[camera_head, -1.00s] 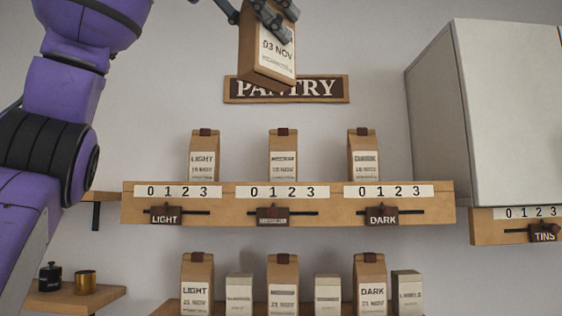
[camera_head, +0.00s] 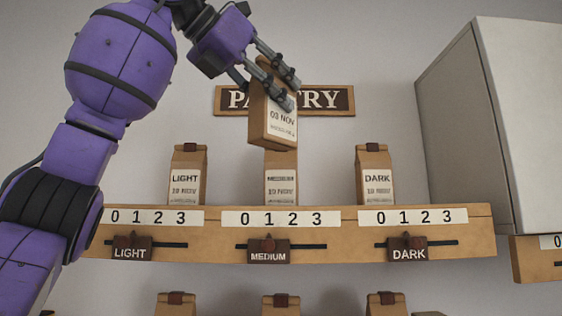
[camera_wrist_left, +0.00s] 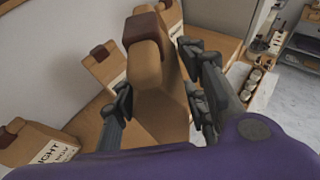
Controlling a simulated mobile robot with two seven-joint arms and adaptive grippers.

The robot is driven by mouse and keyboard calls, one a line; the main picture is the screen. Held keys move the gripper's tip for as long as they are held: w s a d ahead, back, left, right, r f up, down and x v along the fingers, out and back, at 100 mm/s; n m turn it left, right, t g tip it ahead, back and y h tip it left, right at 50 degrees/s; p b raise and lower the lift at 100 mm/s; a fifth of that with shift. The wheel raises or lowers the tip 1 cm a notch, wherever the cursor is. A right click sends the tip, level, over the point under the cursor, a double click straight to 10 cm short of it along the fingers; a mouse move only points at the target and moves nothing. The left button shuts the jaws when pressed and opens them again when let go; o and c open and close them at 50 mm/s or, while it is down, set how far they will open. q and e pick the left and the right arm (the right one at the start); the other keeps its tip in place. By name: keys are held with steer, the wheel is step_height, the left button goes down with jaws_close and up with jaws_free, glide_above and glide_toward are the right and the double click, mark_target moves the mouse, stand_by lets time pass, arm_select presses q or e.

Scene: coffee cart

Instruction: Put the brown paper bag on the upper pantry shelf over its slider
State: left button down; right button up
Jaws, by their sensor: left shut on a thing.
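My left gripper (camera_head: 270,82) is shut on a brown paper bag (camera_head: 268,131) with a white label reading "03 NOV". The held bag is tilted, in front of the pantry sign and above the medium bag (camera_head: 281,188) on the upper shelf, partly hiding that bag's top. In the left wrist view the held bag (camera_wrist_left: 160,85) stands between the fingers. The upper pantry shelf (camera_head: 340,250) carries sliders marked LIGHT (camera_head: 132,249), MEDIUM (camera_head: 268,251) and DARK (camera_head: 408,248), under number strips 0 to 3. My right gripper is not in view.
A light bag (camera_head: 187,180) and a dark bag (camera_head: 375,180) stand on the upper shelf with free gaps between the bags. More bags (camera_head: 281,305) show below. A grey cabinet (camera_head: 500,120) is at the right. The PANTRY sign (camera_head: 335,101) hangs behind.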

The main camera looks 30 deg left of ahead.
arm_select(q)
steer(key=w+a+f, duration=0.2)
steer(key=w+f, duration=0.5)
steer(key=f, duration=0.3)
steer(key=shift+w, duration=0.15)
steer(key=shift+d, duration=0.1)
steer(key=c, duration=1)
jaws_free()
steer(key=shift+f, duration=0.2)
steer(key=shift+c, duration=0.2)
steer(key=v, duration=1.2)
steer(key=shift+r, duration=0.2)
